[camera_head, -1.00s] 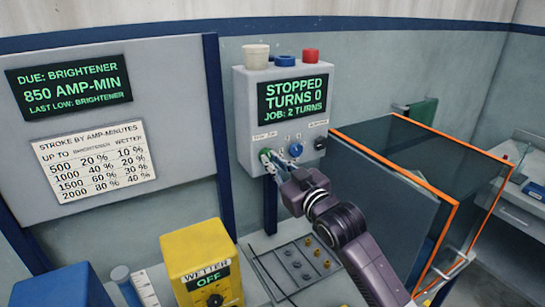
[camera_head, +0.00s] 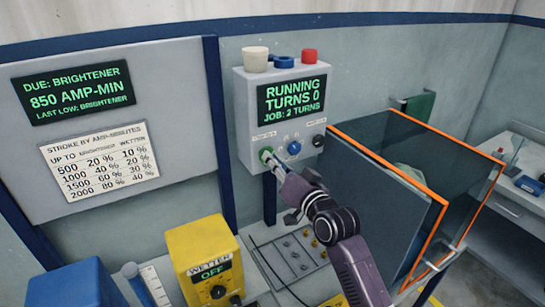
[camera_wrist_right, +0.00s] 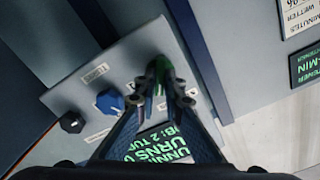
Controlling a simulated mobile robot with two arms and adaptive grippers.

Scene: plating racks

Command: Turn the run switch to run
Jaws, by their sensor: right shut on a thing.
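The control box (camera_head: 247,112) hangs on the wall, and its screen (camera_head: 291,97) reads RUNNING, TURNS 0, JOB: 2 TURNS. The green switch (camera_head: 265,154) is at the left of the row of controls on its face; I take it as the run switch, though its label is too small to read. My right gripper (camera_head: 271,162) is shut on this green switch. In the right wrist view the switch (camera_wrist_right: 160,68) sits between the fingertips (camera_wrist_right: 164,92), which partly hide it. My left gripper is not in view.
A blue knob (camera_head: 294,148) and a black knob (camera_head: 318,140) are right of the switch. An orange-edged clear enclosure (camera_head: 388,168) stands close to the right of my arm. A yellow WETTER box (camera_head: 196,243) stands below left.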

